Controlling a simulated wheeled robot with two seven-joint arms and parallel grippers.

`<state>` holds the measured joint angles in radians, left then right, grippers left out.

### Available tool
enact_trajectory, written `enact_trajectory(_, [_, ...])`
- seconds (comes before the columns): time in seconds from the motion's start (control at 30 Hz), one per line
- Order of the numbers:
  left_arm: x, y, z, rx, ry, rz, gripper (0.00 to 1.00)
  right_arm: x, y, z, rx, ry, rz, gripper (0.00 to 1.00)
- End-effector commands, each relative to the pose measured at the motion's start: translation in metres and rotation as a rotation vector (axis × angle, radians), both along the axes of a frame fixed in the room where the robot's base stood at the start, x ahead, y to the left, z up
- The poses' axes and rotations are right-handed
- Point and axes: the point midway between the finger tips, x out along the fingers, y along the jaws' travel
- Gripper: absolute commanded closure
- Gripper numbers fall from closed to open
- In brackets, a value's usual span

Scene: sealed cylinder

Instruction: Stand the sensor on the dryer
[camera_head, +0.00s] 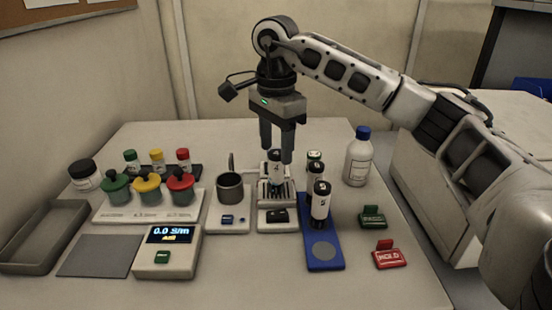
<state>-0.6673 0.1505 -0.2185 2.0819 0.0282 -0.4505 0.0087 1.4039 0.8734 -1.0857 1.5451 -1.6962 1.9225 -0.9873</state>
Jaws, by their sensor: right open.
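A black-and-white cylinder with a number label (277,172), which looks like the sensor, stands upright on a pale slotted base (277,217), which may be the dryer. My right gripper (277,154) points straight down over it, open, with its fingertips around the cylinder's top. I cannot tell whether the fingers touch it. A similar cylinder (320,203) stands on a blue plate (324,253) to the right, with another (316,170) behind it. My left gripper is not in view.
A metal cup (230,188) on a pale stand is left of the slotted base. A meter (166,252) reads 0.0 S/m. Coloured-lid jars (147,189), a grey tray (42,237), a blue-capped bottle (358,157), a green tag (372,216) and a red tag (388,256) surround it.

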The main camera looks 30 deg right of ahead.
Motion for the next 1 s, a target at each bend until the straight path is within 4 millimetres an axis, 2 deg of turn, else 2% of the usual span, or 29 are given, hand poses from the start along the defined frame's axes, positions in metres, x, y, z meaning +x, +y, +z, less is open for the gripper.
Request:
enact_trajectory(0.03, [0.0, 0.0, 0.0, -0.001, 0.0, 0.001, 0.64, 0.001, 0.001, 0.013, 0.002, -0.006, 0.001, 0.5])
enact_trajectory(0.13, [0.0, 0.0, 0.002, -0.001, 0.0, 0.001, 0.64, 0.001, 0.001, 0.037, 0.001, -0.005, 0.0, 0.5])
enact_trajectory(0.3, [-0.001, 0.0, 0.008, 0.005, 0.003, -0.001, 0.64, 0.0, 0.0, 0.068, -0.001, -0.003, 0.0, 0.5])
enact_trajectory(0.37, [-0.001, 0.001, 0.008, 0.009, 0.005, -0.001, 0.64, 0.0, 0.0, 0.074, 0.0, -0.002, 0.001, 0.5])
enact_trajectory(0.5, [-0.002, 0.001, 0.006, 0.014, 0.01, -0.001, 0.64, 0.0, 0.0, 0.08, 0.0, 0.0, 0.001, 0.5])
enact_trajectory(1.0, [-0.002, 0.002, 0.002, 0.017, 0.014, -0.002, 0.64, 0.0, 0.001, 0.08, 0.001, 0.001, 0.001, 0.5])
